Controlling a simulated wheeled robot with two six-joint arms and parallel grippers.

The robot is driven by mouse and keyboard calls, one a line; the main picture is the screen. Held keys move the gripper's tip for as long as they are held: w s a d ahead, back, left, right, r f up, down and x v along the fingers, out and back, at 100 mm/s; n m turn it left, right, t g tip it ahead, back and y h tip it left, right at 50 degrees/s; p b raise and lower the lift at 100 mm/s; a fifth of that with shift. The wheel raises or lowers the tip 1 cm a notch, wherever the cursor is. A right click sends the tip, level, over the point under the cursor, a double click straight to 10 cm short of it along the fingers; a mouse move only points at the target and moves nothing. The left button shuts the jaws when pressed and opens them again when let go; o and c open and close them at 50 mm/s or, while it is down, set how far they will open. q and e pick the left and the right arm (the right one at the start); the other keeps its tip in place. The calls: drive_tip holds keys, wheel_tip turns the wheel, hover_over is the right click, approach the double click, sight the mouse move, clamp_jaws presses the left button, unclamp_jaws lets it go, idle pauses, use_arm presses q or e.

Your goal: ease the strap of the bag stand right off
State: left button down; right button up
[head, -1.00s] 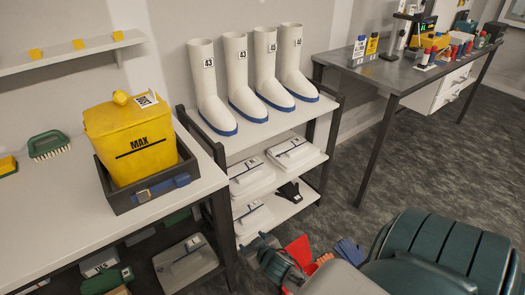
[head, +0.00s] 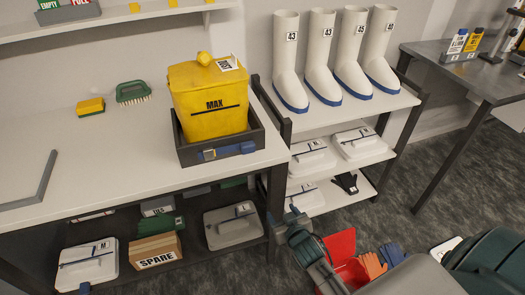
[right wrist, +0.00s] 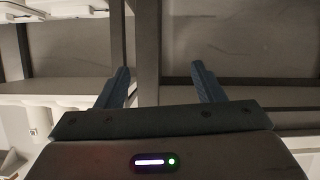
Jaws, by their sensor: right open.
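The bag stand (head: 190,158) is a dark grey open tray on the white bench, near its right end. A yellow bag (head: 208,118) marked MAX stands upright in it. My right gripper (head: 297,220) is low, to the right of the bench end and in front of the shelf rack, apart from the strap. In the right wrist view its two blue-grey fingers (right wrist: 160,85) are spread with nothing between them. My left gripper is not in view.
A green brush (head: 132,93) and a yellow sponge (head: 90,107) lie left of the stand. The rack of white boots (head: 288,65) stands to the right. A red container with gloves (head: 342,250) is beside my right arm. The bench front is clear.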

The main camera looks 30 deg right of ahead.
drive_tip(key=w+a+r+t, duration=0.1)
drive_tip(key=a+r+t, duration=0.15)
drive_tip(key=r, duration=0.35)
drive_tip(key=w+a+r+t, duration=0.1)
drive_tip(key=a+r, duration=0.2)
drive_tip(key=r, duration=0.4)
drive_tip(key=t, duration=0.1)
approach(248, 150)
drive_tip(key=shift+m, duration=0.4)
drive_tip(key=w, duration=0.5)
drive_tip(key=w+d, duration=0.1)
drive_tip(key=w, duration=0.1)
drive_tip(key=shift+w+f, duration=0.15)
drive_tip(key=shift+w, duration=0.2)
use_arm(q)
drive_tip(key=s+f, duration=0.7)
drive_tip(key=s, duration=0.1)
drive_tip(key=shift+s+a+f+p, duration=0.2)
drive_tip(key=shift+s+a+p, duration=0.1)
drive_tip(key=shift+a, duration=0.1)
use_arm(e)
drive_tip(key=shift+w+d, duration=0.1)
drive_tip(key=shift+w, duration=0.45)
drive_tip(key=c, duration=1.3)
clamp_jaws()
